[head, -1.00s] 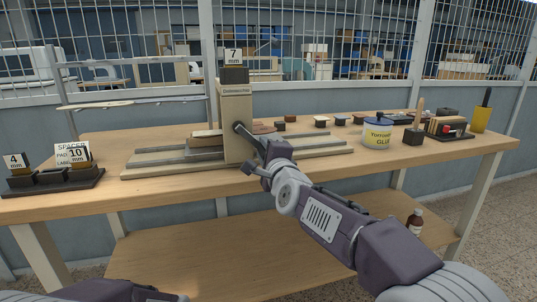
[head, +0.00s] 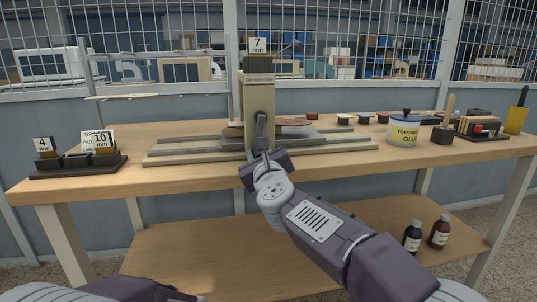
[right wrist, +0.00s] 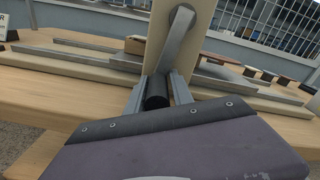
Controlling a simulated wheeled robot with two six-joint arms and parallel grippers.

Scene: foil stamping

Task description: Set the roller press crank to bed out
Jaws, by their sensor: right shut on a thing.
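The roller press (head: 258,95) stands on the wooden bench, a pale upright with a dark block and a "7 mm" card on top. Its crank (head: 261,125) hangs down the front face, with its dark grip at the lower end. In the right wrist view the grey crank arm (right wrist: 176,40) slopes down to the black grip (right wrist: 156,91). My right gripper (right wrist: 158,92) is shut on this grip, one finger on each side. It also shows in the head view (head: 259,155), partly hiding the grip. My left arm shows at the bottom left, but its gripper jaws cannot be made out.
Press rails (head: 190,158) run along the bench on both sides of the upright. Spacer blocks with cards (head: 85,160) stand at left. A glue tub (head: 405,131) and a dark block with a wooden handle (head: 443,134) stand at right. Bottles (head: 412,236) sit on the lower shelf.

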